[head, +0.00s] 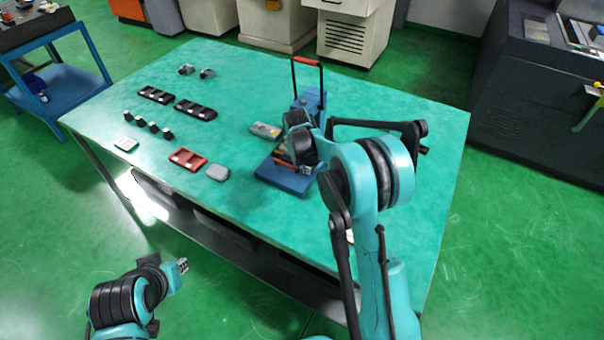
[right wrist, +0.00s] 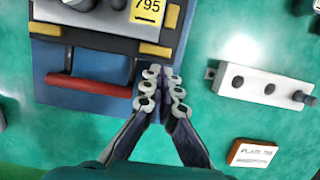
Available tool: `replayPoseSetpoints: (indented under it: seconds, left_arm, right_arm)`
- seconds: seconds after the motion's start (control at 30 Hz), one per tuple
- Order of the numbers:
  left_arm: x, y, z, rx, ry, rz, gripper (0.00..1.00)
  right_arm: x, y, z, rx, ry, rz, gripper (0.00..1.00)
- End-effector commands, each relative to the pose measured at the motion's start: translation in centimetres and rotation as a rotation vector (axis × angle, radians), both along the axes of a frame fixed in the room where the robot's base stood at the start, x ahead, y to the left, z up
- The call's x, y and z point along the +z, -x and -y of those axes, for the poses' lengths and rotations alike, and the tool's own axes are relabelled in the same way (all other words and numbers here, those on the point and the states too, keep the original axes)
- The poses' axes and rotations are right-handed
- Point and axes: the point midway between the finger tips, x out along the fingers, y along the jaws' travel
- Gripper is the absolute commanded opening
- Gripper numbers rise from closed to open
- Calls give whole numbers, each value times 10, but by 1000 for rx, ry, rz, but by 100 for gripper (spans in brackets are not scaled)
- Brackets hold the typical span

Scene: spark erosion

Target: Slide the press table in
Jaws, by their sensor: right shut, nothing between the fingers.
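The press (head: 307,100) stands on the teal table, with a red-topped upright handle and a blue base (head: 285,180). In the right wrist view, its press table (right wrist: 100,42) is a grey plate with yellow corners and a "795" label, above the blue base. A red bar (right wrist: 90,86) runs along its near side. My right gripper (right wrist: 160,90) is shut and empty, its fingertips at the right end of the bar; I cannot tell whether they touch. In the head view my arm hides much of the press. My left gripper (head: 182,266) is low, off the table's near edge; its fingers are too small to read.
A light block with holes (right wrist: 265,88) and a small labelled plate (right wrist: 252,153) lie right of the press. Black trays (head: 195,109), a red tray (head: 187,159) and small parts lie on the table's left side. The table's far right is clear.

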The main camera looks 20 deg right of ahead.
Motion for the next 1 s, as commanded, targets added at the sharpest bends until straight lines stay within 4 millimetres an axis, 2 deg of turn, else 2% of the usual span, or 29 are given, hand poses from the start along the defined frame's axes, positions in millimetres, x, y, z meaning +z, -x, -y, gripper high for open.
replayPoseSetpoints:
  seconds: [0.5,0.8,1.0]
  left_arm:
    - [-1,0,0,0,0,0,20]
    - [5,0,0,0,0,0,20]
    - [4,0,0,0,0,0,20]
  right_arm:
    - [1,-7,7,-1,0,0,0]
    - [1,-37,37,-1,1,1,0]
    - [1,-39,40,0,4,4,0]
